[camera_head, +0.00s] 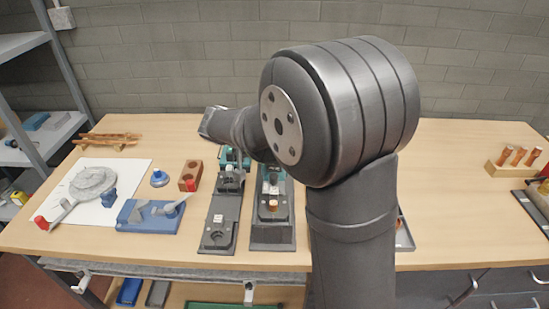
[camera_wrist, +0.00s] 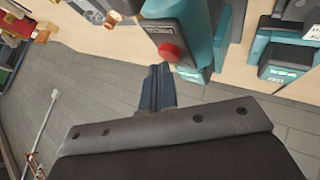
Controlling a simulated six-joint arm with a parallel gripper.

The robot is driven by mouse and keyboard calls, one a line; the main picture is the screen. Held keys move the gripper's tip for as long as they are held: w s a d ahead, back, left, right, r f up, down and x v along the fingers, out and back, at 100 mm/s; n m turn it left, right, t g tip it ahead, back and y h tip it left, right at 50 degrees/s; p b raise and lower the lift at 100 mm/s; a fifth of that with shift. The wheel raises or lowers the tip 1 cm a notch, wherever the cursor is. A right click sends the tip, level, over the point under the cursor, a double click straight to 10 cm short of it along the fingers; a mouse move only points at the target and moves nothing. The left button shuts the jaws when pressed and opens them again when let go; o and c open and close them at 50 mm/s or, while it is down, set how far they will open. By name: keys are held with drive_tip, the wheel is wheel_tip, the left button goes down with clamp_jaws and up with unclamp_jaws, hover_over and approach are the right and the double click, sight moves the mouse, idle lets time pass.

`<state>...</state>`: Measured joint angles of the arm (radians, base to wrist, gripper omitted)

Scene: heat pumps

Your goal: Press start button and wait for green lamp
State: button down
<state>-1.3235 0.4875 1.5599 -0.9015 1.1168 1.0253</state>
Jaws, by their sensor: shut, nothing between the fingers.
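In the wrist view, my gripper (camera_wrist: 160,85) has its dark fingers shut together with nothing between them. Their tips are just below a round red button (camera_wrist: 168,52) on a dark housing with teal parts. I cannot tell whether the tips touch the housing. Two teal and dark units stand on the bench in the head view, a left one (camera_head: 219,225) and a right one (camera_head: 272,230), partly hidden by my arm. My fingers are hidden in the head view. I cannot make out a start button label or a lit green lamp.
More teal equipment (camera_wrist: 284,63) stands at the right of the wrist view. On the bench (camera_head: 150,125) are a blue fixture (camera_head: 150,217), a brown block with holes (camera_head: 190,172), a white sheet (camera_head: 130,175) with a grey disc, and a rack of cylinders (camera_head: 515,165).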

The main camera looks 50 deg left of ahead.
drive_tip(key=shift+f, duration=0.4)
idle(0.4)
drive_tip(key=shift+r, duration=0.85)
drive_tip(key=shift+r, duration=0.1)
drive_tip(key=shift+r, duration=2.4)
wheel_tip(320, 180, up, 4)
drive_tip(key=shift+f, duration=0.1)
